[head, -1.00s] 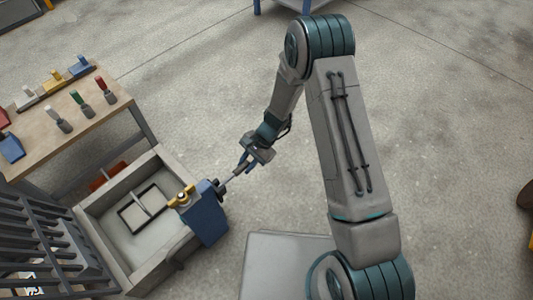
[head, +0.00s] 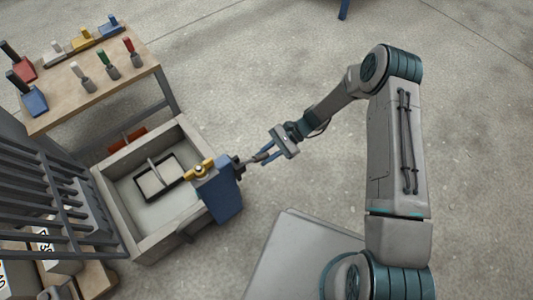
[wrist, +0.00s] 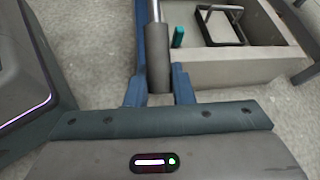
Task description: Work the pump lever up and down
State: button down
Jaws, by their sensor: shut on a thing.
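The pump is a blue box (head: 220,196) with a yellow part (head: 199,170) on top, at the right wall of a grey mould (head: 152,246). Its grey lever (head: 249,160) sticks out to the right from the pump's top. My gripper (head: 264,156) is shut on the lever's outer end, right of the pump. In the wrist view, the lever (wrist: 158,55) is a grey rod with a thicker grip that runs between my two blue fingers (wrist: 158,92). The lever's joint at the pump is not clear.
A wooden bench (head: 60,119) with several coloured handled tools stands at the back left. A dark barred rack (head: 45,200) is at the left. A black frame (head: 157,177) lies in the mould, also seen in the wrist view (wrist: 222,24).

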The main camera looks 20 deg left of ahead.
jog(key=shift+w+f, duration=0.1)
jog(key=shift+w, duration=0.05)
jog(key=c, duration=1.3)
grip_release()
jog(key=shift+o, duration=0.2)
jog(key=p+v, duration=0.4)
jog(key=v, duration=0.9)
jog(key=shift+w+d, duration=0.2)
jog(key=shift+d, duration=0.1)
